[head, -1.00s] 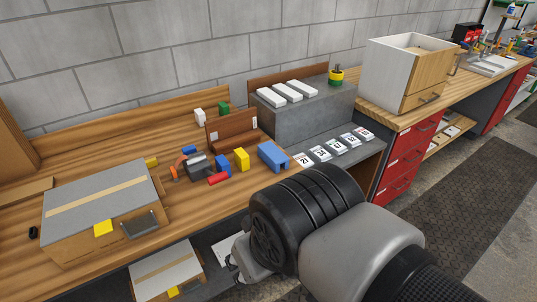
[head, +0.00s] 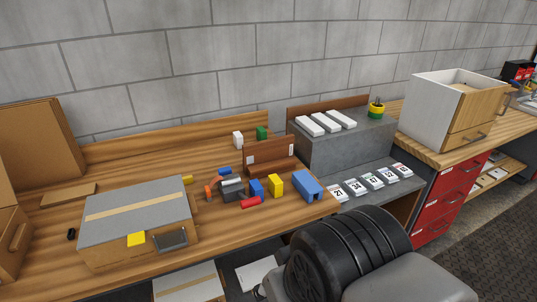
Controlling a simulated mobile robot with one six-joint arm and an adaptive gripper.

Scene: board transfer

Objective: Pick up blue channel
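A blue channel-shaped piece (head: 307,186) lies on the wooden bench near its front edge, right of a yellow block. Its hollow side faces down toward the bench. A smaller blue block (head: 256,188) stands to its left, and another small blue piece (head: 225,171) lies further back. My arm fills the bottom centre and right of the picture, in front of the bench. The fingers of my gripper do not show, so its state is hidden.
Near the channel are a yellow block (head: 275,185), a red cylinder (head: 251,202) and a brown upright panel (head: 270,154). To its right, numbered cards (head: 355,187) lie on a grey ledge below a grey block (head: 345,146). A lidded box (head: 137,222) stands at left.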

